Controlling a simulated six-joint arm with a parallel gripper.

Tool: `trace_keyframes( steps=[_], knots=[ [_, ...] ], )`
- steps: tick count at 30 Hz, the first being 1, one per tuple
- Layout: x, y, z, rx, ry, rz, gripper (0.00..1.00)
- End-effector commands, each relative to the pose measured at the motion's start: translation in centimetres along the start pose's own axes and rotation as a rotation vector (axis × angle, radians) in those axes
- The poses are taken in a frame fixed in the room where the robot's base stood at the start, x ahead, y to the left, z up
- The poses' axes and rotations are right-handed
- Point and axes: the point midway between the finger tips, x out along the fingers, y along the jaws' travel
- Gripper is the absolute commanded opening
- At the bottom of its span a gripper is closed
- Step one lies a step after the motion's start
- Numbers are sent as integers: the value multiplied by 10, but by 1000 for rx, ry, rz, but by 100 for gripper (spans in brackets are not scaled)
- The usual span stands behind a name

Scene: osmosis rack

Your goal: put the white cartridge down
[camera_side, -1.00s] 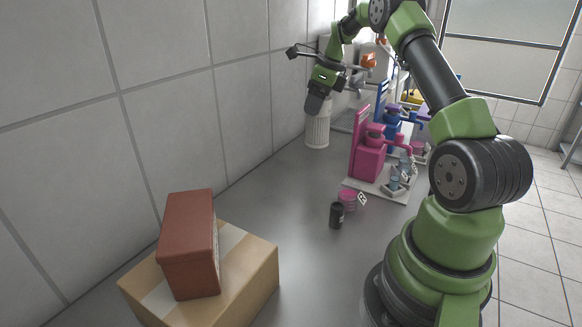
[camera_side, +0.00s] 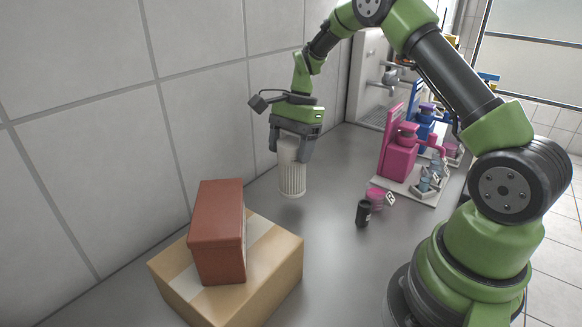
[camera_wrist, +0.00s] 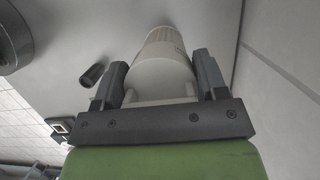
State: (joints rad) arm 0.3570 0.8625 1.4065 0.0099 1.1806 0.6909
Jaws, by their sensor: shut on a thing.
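The white cartridge (camera_side: 292,182) is an upright ribbed cylinder near the tiled wall, in the middle of the side view. My gripper (camera_side: 290,154) points down from above and is shut on its upper part, one finger on each side. In the wrist view the cartridge (camera_wrist: 163,70) lies between the two dark fingers of my gripper (camera_wrist: 160,64). I cannot tell whether its lower end touches the grey worktop (camera_side: 325,255) or hangs just above it.
A red-brown box (camera_side: 217,235) on a cardboard carton (camera_side: 275,265) stands at the front left. A black canister (camera_side: 363,213) and pink discs (camera_side: 375,198) stand to the right, before a pink dispenser (camera_side: 399,155) and a blue one (camera_side: 424,130). The tiled wall (camera_side: 200,110) is close behind.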

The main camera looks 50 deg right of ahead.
Motion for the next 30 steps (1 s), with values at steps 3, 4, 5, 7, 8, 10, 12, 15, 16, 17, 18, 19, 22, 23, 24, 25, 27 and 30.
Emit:
trace_keyframes(
  steps=[3, 4, 5, 7, 8, 10, 12, 15, 16, 17, 18, 19, 22, 23, 24, 25, 27, 30],
  knots=[
    [15, 1, -5, 3, -1, 4, 42],
    [20, 1, -6, 3, -1, 3, 42],
    [24, 1, -8, 3, -2, 3, 42],
    [32, 1, -10, 3, -1, 3, 42],
    [35, 0, -11, 2, -1, 2, 42],
    [37, 0, -12, 2, 0, -1, 42],
    [37, 0, -12, 2, 0, -2, 42],
    [37, 0, -12, 2, 0, -2, 42],
    [37, 0, -12, 3, 0, -1, 42],
    [37, 0, -12, 3, 0, -1, 42],
    [38, 0, -12, 3, 0, -1, 42],
    [39, 0, -12, 3, 0, -1, 42],
    [39, 0, -12, 3, 0, -1, 80],
    [39, 0, -12, 3, 0, -1, 87],
    [39, 0, -12, 3, 0, -1, 92],
    [39, 0, -12, 3, 0, -1, 92],
    [39, 0, -12, 3, 0, -1, 92],
    [39, 0, -12, 3, 0, -1, 92]
  ],
)
